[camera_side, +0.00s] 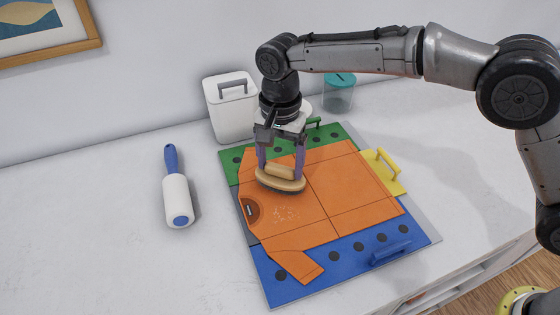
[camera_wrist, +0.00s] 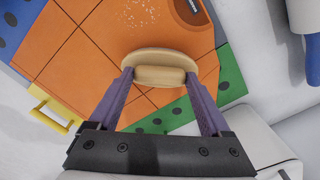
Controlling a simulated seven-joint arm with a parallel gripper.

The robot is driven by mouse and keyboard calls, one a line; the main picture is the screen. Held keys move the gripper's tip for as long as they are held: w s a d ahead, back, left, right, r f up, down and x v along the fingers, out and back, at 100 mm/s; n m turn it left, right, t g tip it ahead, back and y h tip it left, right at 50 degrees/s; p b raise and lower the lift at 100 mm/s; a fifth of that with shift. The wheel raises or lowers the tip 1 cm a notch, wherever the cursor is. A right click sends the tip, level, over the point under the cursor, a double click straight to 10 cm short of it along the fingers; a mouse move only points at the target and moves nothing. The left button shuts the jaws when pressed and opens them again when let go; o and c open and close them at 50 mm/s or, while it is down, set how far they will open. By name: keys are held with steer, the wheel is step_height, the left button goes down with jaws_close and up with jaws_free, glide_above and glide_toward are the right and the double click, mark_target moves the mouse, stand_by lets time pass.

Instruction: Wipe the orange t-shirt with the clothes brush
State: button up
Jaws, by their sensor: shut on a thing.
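The orange t-shirt (camera_side: 330,205) lies spread flat on a folding board with green, blue and yellow panels. A patch of pale specks (camera_side: 286,214) lies on the shirt near its collar; it also shows in the wrist view (camera_wrist: 148,12). My gripper (camera_side: 281,170) is shut on the wooden handle of the clothes brush (camera_side: 281,184). The brush is over the shirt, beside the specks and toward the green panel. In the wrist view the brush (camera_wrist: 160,62) sits between my purple fingers (camera_wrist: 160,76). I cannot tell whether its bristles touch the cloth.
A lint roller with a blue handle (camera_side: 176,190) lies left of the board. A white lidded bin (camera_side: 231,110) and a teal-lidded jar (camera_side: 338,95) stand behind. The green, yellow (camera_side: 382,165) and blue (camera_side: 390,252) panels have raised handles.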

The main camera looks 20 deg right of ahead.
steer(key=shift+s, duration=4.5)
steer(key=shift+w, duration=4.9)
steer(key=shift+w+r, duration=0.15)
steer(key=shift+r, duration=3.9)
